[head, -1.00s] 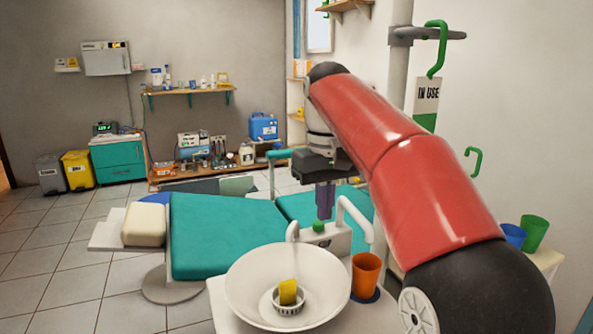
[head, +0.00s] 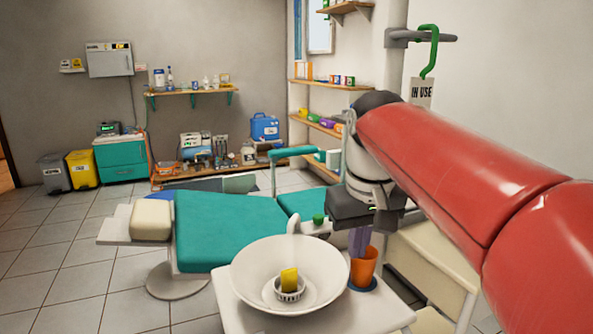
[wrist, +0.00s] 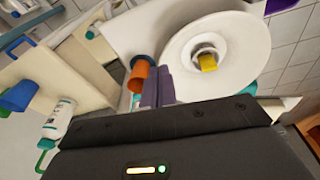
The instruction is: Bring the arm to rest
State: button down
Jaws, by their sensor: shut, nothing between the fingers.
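My gripper (head: 359,243) hangs from the red arm at the right of the head view. Its purple fingers are together and empty, and they appear just in front of or above the orange cup (head: 364,268); the exact gap is hard to tell. In the wrist view the fingers (wrist: 157,87) show beside the orange cup (wrist: 139,76), with the white basin (wrist: 226,30) to the right. The basin (head: 254,262) holds a yellow block (head: 289,280) in a strainer cup.
A green dental chair (head: 225,228) stands behind the basin. A white cabinet (head: 433,262) is at the right. Shelves (head: 320,127) line the back wall. Tiled floor at the left is clear.

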jog(key=s+d+f+m+t, duration=0.1)
jog(key=s+d+f, duration=0.1)
jog(key=s+f, duration=0.5)
jog(key=s+d+f+m+t, duration=0.2)
jog(key=s+d+f, duration=0.1)
jog(key=s+f, duration=0.5)
jog(key=shift+d+t, duration=0.25)
jog(key=shift+t, duration=0.05)
jog(key=shift+r, duration=0.1)
dwell(1.1)
